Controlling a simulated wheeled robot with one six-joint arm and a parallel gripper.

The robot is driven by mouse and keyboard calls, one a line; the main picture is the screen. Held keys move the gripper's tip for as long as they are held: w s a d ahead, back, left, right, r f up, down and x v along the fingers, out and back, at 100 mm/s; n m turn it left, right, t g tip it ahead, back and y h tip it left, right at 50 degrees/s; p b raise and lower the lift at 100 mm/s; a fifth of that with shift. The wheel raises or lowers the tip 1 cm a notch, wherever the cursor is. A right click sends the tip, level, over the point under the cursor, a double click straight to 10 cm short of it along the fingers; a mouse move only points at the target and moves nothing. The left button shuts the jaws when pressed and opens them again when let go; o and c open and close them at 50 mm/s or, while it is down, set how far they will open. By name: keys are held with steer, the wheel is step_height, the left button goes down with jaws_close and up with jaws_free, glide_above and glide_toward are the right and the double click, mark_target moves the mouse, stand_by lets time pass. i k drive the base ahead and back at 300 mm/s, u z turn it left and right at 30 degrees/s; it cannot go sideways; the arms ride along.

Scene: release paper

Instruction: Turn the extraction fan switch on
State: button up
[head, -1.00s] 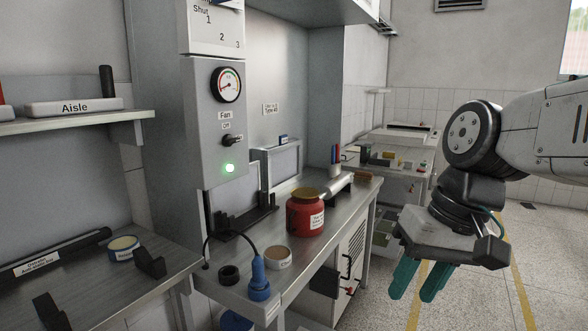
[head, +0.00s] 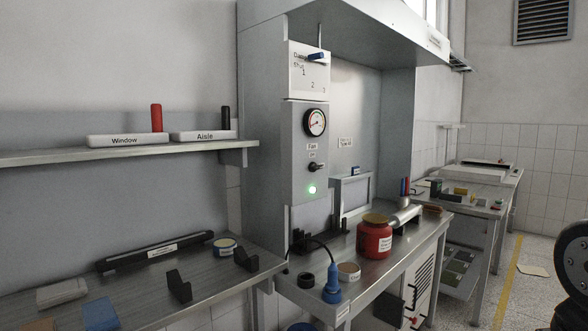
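The fan switch (head: 316,167) is a small dark toggle on the grey control panel (head: 308,184) at the front left post of the fume hood, under a label that reads Fan. Its lever points to the right. A green lamp (head: 312,189) glows just below it, and a round gauge (head: 315,122) sits above it. My gripper is out of view; only a dark part of my arm shows at the lower right edge, well to the right of the panel.
A left shelf (head: 50,153) carries Window and Aisle blocks.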

mark_target(314, 167)
steer(key=u, duration=0.2)
steer(key=i, duration=0.85)
steer(key=z, duration=0.05)
